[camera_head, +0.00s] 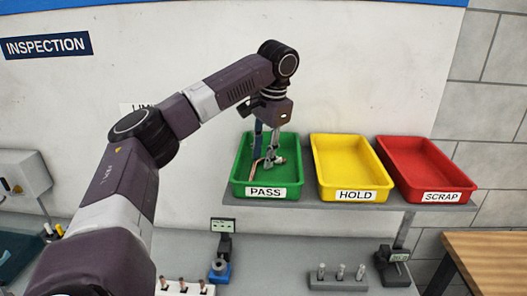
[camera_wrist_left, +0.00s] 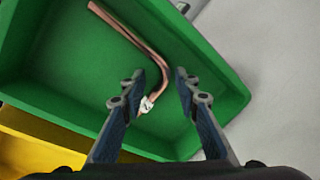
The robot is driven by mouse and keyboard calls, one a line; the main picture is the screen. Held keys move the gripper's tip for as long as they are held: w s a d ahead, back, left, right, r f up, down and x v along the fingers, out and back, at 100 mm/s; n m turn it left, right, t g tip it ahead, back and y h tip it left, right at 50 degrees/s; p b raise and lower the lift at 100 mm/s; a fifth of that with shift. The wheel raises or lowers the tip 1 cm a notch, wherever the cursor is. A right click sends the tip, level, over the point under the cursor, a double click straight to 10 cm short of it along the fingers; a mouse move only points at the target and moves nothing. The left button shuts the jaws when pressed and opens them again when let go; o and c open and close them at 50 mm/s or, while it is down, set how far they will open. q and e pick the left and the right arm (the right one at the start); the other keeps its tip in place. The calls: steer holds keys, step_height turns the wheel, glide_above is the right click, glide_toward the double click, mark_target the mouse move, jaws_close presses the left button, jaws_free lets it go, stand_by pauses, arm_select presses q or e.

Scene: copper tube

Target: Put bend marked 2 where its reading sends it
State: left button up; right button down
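A copper bend (camera_wrist_left: 135,42) lies in the green PASS tray (camera_wrist_left: 235,98) in the left wrist view. It has a small white tag (camera_wrist_left: 147,104) near one end; its dark mark is too small to read surely. In the head view the bend (camera_head: 256,163) shows partly, beside the fingers. My left gripper (camera_head: 268,160) reaches down into the PASS tray (camera_head: 240,177). In the wrist view its fingers (camera_wrist_left: 162,92) are apart, with the tagged end near the left fingertip and nothing clamped. My right gripper is not in view.
The yellow HOLD tray (camera_head: 340,152) and red SCRAP tray (camera_head: 410,155) stand to the right on the same shelf. Below are a blue-based gauge (camera_head: 220,268), a white rack (camera_head: 172,290) with copper pieces, a grey block (camera_head: 335,284) with pins, and another display device (camera_head: 393,268).

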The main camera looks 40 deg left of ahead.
arm_select(q)
step_height(320, 180, up, 12)
steer(key=d, duration=0.2)
steer(key=shift+s+d, duration=0.15)
steer(key=shift+d, duration=0.05)
steer(key=shift+f, duration=0.15)
stand_by(0.4)
